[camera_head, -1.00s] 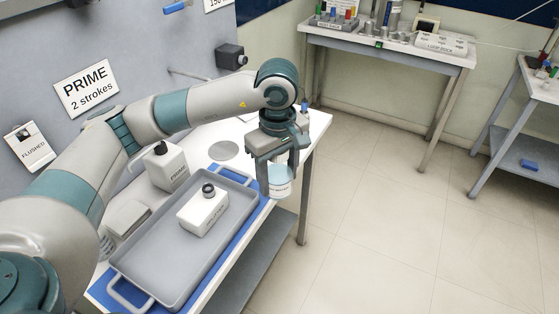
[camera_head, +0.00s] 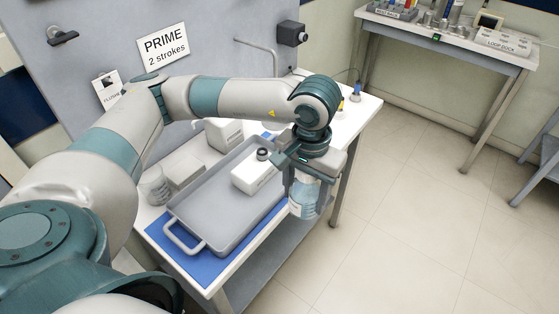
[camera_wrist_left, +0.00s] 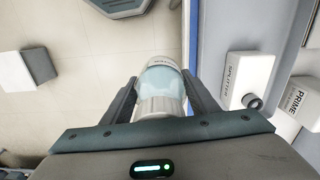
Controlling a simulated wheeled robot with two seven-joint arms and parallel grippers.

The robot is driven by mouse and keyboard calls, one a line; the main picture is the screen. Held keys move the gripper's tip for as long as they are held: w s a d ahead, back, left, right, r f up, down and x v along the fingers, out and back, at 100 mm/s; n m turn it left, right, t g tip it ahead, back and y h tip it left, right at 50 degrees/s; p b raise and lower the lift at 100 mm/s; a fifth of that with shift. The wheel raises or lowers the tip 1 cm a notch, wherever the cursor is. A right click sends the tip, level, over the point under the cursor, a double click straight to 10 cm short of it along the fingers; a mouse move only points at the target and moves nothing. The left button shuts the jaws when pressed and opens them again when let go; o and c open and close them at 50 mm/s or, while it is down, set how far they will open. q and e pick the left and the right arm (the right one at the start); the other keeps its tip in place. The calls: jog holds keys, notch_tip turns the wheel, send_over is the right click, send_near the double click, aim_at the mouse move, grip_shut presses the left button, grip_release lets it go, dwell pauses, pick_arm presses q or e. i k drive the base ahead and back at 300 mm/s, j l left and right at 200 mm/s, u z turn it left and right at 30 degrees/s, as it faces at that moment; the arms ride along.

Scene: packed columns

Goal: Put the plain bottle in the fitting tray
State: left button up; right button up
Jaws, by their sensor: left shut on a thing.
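My left gripper (camera_head: 307,192) is shut on a clear bottle (camera_head: 302,205) with pale blue contents and a pale label. In the left wrist view the bottle (camera_wrist_left: 161,86) sits between the two fingers. It hangs outside the table's right edge, beside the tray and over the floor. The grey tray (camera_head: 210,218) lies on a blue mat (camera_head: 208,272). My right gripper is out of view.
A white PRIME container (camera_head: 224,134) stands behind the tray. A grey-white box (camera_head: 183,168) and a clear jar (camera_head: 154,186) stand at the tray's left. A wall panel backs the table. Open floor (camera_head: 400,220) lies to the right.

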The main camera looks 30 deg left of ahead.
aim_at(233, 212)
jog(key=i+l, duration=1)
jog(key=i+u, duration=0.1)
jog(key=u, duration=1.7)
